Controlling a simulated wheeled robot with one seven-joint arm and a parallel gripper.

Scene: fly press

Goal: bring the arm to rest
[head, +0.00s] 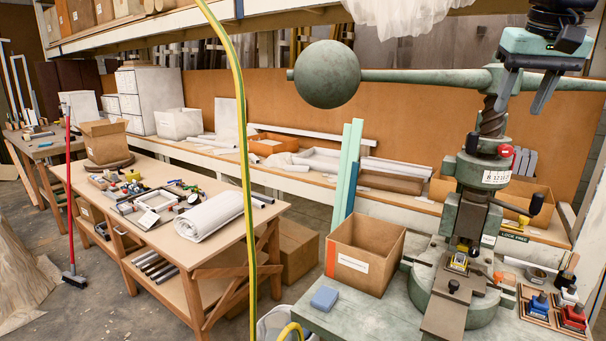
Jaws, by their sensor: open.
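My gripper (526,98) is at the top right of the head view, pointing down, with its two dark fingers apart and nothing between them. It appears in front of the right part of the fly press's bar, high above the bench. The green fly press (470,185) stands below it, with its ball weight (327,73) out to the left. A small part with yellow (459,262) sits under the press's ram. My arm's upper links are cut off by the frame edge.
An open cardboard box (366,255) and a blue block (324,299) stand left of the press. Stamp-like blocks in red and blue (573,318) sit in a wooden tray at right. A yellow-green hose (243,150) hangs in front. A wooden workbench (190,258) with tools stands left.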

